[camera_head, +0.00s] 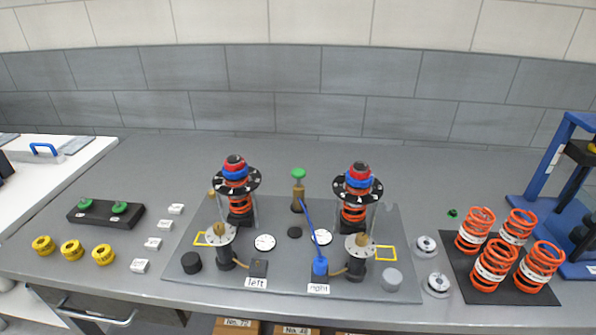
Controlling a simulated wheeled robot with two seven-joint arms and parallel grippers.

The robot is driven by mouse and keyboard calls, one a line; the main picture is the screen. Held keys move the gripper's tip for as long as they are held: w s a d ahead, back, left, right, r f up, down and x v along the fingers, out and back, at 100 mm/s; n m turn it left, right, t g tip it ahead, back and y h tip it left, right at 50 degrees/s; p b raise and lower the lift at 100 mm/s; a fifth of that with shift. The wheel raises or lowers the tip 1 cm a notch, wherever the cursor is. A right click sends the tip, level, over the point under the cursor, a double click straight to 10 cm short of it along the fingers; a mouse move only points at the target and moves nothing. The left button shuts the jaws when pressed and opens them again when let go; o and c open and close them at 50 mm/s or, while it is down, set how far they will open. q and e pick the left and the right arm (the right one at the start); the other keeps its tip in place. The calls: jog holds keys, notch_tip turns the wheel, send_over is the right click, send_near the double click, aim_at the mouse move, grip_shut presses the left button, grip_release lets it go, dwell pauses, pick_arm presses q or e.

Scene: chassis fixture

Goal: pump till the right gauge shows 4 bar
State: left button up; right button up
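The right gauge (322,237) is a small round white dial on the grey fixture plate (290,215); its reading is too small to tell. A blue lever (311,235) slants down past its left side to a blue block (320,267) above the label "right" (318,288). A second white dial, the left gauge (265,242), lies to its left, above the label "left" (256,283). A brass post with a green knob (298,175) stands behind the lever. The right spring stack (355,195) and left spring stack (236,190) stand upright at the back. Neither gripper shows.
Several orange springs (492,265) stand on a dark mat at the right, beside a blue frame (555,190). Yellow rings (72,250), white blocks (153,243) and a black holder with green knobs (105,213) lie at the left. The grey table behind the fixture is clear.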

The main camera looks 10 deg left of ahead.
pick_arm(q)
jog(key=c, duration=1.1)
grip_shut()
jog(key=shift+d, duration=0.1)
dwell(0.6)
